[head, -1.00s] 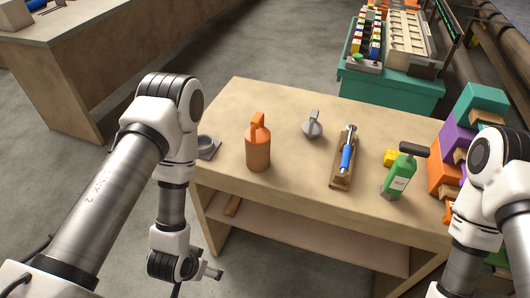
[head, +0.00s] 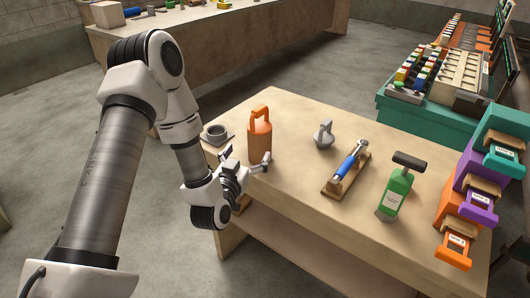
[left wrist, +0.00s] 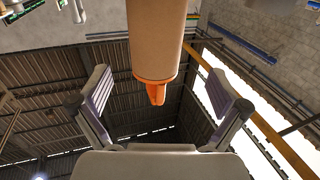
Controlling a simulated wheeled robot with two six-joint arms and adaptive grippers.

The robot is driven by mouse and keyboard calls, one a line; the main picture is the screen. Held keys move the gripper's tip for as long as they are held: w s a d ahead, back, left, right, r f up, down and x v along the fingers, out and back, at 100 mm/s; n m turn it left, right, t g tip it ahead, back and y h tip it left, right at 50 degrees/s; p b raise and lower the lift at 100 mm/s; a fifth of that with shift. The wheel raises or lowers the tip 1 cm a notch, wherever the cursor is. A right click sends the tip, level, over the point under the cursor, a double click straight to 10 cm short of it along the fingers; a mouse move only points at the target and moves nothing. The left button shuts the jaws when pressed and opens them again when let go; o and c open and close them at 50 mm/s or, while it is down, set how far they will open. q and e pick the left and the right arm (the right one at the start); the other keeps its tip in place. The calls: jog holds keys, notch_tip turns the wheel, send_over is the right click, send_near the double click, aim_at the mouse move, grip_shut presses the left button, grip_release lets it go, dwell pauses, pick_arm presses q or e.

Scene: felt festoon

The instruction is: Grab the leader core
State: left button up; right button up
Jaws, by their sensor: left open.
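The orange-brown cylinder with a bright orange loop handle (head: 260,138) stands upright near the left end of the table; it is probably the leader core, though I see no label on it. My left gripper (head: 246,162) is at its front left side, low near the table edge. In the left wrist view the cylinder (left wrist: 155,40) appears upside down, between and beyond the two spread fingers. The left gripper is open and empty, and I cannot tell whether a finger touches the cylinder. My right gripper is not in view.
A grey ring-shaped holder (head: 216,133) sits behind the gripper. Coloured drawer boxes (head: 484,193) fill the right end.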

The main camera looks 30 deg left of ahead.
aim_at(256, 142)
pick_arm(q)
jog(key=x, duration=0.3)
jog(key=p+x, duration=0.1)
jog(key=x, duration=0.3)
jog(key=shift+w+d, duration=0.2)
jog(key=shift+w, duration=0.1)
jog(key=shift+r, duration=0.1)
grip_shut()
jog(key=shift+r, duration=0.1)
